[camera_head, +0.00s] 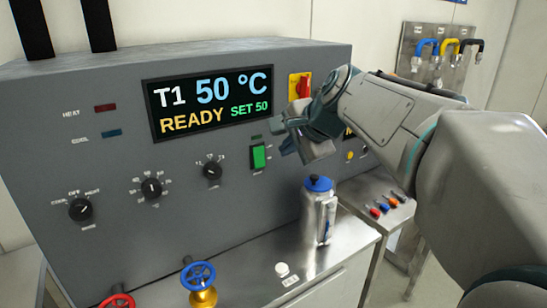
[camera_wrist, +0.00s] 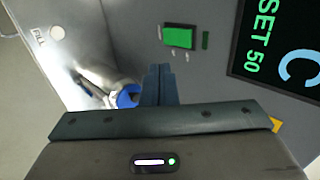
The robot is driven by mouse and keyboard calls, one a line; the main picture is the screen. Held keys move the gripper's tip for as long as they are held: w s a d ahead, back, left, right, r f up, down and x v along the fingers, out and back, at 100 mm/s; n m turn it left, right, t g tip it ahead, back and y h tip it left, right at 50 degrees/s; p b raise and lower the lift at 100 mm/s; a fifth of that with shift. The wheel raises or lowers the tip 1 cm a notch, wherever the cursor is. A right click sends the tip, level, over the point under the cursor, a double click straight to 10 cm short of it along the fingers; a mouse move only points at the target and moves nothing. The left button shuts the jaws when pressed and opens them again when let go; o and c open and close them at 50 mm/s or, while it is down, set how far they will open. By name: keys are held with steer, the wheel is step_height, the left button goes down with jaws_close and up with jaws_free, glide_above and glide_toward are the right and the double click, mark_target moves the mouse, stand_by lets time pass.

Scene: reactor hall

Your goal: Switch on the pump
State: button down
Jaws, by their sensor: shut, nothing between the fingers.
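A green rocker switch (camera_head: 258,156) sits on the grey panel below the display, with a small green indicator just above it; its label is too small to read. The green switch also shows in the wrist view (camera_wrist: 179,37), a little beyond my fingertips and slightly to the right. My gripper (camera_head: 283,130) is in front of the panel, to the right of the switch and slightly higher in the head view. Its fingers (camera_wrist: 160,70) are shut together with nothing between them. They look apart from the switch.
The display (camera_head: 212,103) reads T1 50 °C, READY, SET 50. Several black knobs (camera_head: 151,189) line the panel. A blue-capped steel vessel (camera_head: 318,216) stands below my gripper, near blue (camera_head: 198,275) and red valve wheels.

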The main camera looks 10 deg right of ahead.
steer(key=shift+v, duration=1)
steer(key=shift+d, duration=0.1)
steer(key=shift+s+f+g, duration=0.1)
steer(key=shift+f+g, duration=0.2)
steer(key=shift+f, duration=0.4)
steer(key=p, duration=0.2)
glide_toward(261, 167)
step_height(261, 167, down, 4)
steer(key=w, duration=0.1)
steer(key=w+a, duration=0.1)
steer(key=w+p, duration=0.1)
steer(key=shift+w+a+f, duration=0.25)
steer(key=shift+w+a, duration=0.05)
steer(key=shift+w, duration=0.05)
